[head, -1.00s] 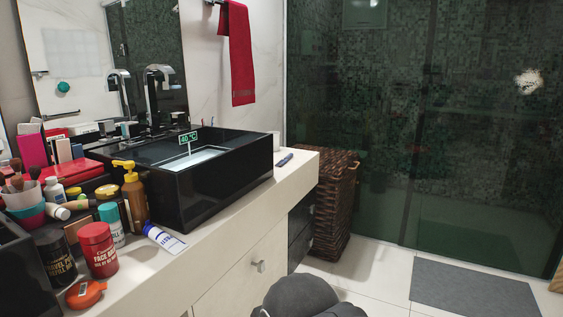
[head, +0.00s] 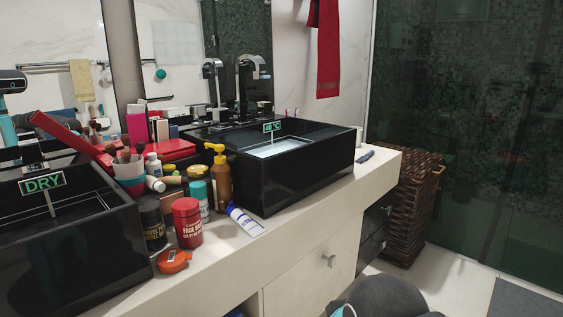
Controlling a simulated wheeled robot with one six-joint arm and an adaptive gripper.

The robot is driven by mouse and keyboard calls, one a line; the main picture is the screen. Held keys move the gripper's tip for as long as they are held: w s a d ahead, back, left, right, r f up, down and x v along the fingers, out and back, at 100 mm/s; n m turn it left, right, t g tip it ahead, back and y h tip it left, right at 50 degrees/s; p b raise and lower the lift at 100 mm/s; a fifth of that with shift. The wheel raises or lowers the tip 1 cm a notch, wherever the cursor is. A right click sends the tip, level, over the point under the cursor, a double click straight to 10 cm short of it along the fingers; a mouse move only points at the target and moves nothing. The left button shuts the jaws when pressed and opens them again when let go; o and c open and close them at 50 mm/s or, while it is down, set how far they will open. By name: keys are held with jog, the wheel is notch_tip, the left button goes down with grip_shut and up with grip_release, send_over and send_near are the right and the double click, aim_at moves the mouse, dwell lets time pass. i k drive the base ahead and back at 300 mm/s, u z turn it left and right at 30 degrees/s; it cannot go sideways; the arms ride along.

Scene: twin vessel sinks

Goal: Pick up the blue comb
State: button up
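A small dark blue item (head: 365,156) lies flat on the right end of the pale counter (head: 300,222), just beyond the right black sink (head: 262,190). It may be the blue comb, but it is too small to tell its teeth. My gripper is not in view; only a dark rounded part of my arm shows at the bottom edge, right of centre.
The left black sink (head: 75,250) has a "DRY" label. A wicker basket (head: 408,210) stands beyond the counter's right end.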

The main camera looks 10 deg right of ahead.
aim_at(361, 160)
jog(key=z, duration=0.65)
jog(key=i, duration=1.35)
jog(key=z, duration=1)
